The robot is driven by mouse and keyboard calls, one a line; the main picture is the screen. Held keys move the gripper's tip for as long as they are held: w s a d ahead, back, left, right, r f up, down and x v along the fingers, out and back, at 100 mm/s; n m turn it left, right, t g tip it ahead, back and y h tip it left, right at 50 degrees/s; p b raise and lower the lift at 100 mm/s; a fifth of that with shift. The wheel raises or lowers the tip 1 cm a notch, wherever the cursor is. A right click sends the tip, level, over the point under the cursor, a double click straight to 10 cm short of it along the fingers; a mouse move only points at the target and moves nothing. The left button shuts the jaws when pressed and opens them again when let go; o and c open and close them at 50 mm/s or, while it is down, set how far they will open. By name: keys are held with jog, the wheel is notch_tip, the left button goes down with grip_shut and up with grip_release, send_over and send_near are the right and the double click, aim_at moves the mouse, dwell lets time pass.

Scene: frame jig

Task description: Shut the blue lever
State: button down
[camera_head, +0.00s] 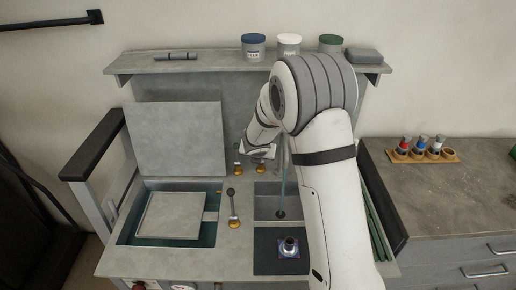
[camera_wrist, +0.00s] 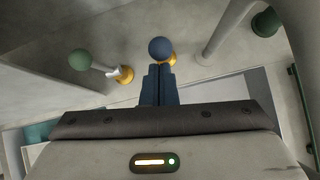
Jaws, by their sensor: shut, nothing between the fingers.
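The blue lever's round knob (camera_wrist: 162,48) shows in the wrist view just beyond my fingertips, its gold base partly visible behind it. I cannot tell whether they touch. My gripper (camera_wrist: 158,69) is shut and empty, its two dark blue fingers side by side. A green-knobbed lever (camera_wrist: 80,60) on a gold base is left of it. In the head view my gripper (camera_head: 262,152) is low over the back of the bench, beside small gold-based levers (camera_head: 237,169). The blue knob cannot be made out there, hidden or too small.
A lever with a dark knob (camera_head: 233,207) stands nearer the front. A thin upright rod (camera_head: 282,190) rises from a sunken basin right of it. A raised grey lid (camera_head: 175,140) stands at the left. Pots (camera_head: 254,47) line the shelf (camera_head: 215,65) above.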

jog(key=shift+w+d+r+p, duration=0.1)
jog(key=shift+w+r+p, duration=0.35)
jog(key=shift+p, duration=0.95)
jog(key=shift+w+r+p, duration=0.3)
jog(key=shift+w+p, duration=0.4)
jog(key=shift+p, duration=0.5)
jog(key=shift+w+d+r, duration=0.1)
jog(key=shift+w+r, duration=0.15)
jog(key=shift+r, duration=0.1)
jog(key=w+r+p+v, duration=0.1)
jog(key=p+v, duration=0.5)
jog(key=v, duration=0.3)
